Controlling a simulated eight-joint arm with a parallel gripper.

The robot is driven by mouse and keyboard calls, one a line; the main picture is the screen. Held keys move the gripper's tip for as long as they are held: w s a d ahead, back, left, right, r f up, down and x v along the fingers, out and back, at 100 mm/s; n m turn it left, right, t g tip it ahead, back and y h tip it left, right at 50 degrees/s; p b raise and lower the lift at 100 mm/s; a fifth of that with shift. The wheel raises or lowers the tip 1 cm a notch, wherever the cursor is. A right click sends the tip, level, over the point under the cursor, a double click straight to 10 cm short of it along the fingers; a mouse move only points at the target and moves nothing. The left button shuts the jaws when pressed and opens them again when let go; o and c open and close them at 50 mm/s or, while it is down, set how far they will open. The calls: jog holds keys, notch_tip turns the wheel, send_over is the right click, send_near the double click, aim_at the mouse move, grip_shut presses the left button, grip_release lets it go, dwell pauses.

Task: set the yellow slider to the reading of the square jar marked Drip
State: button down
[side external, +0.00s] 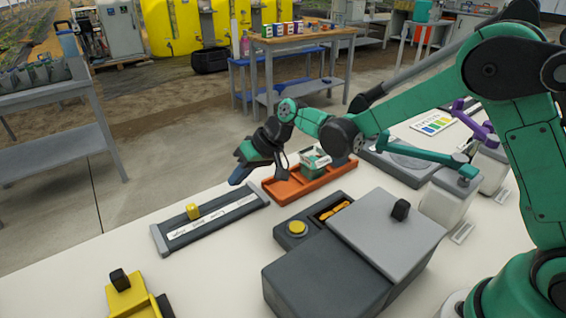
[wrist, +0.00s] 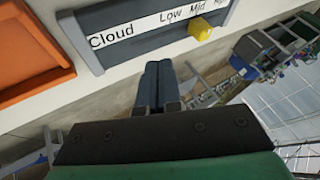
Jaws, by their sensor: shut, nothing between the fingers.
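The yellow slider knob (side external: 193,211) sits on a dark grey rail (side external: 165,245) with a white printed strip. In the wrist view the knob (wrist: 201,30) is beside the strip's "Mid" word; "Cloud" and "Low" also read, and the word beyond is cut off. My gripper (side external: 240,175) is shut and empty, above the far right end of the rail, apart from the knob. Its fingers (wrist: 158,85) point at the rail's edge in the wrist view. Two whitish square jars (side external: 447,203) (side external: 492,168) stand at the right; I cannot read their cards or which is Drip.
An orange tray (side external: 285,193) holding a small box (side external: 314,160) lies beside the rail. A colour chart (side external: 435,124) lies behind. A yellow device (side external: 130,297) is front left.

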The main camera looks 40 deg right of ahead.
aim_at(174, 222)
jog(key=x, duration=0.4)
jog(key=shift+w+a+f, duration=0.15)
jog(key=shift+a+f, duration=0.05)
jog(key=shift+f, duration=0.1)
jog(key=a, duration=0.3)
jog(key=shift+a, duration=0.5)
jog(key=shift+a, duration=0.1)
jog(key=shift+a, duration=2.35)
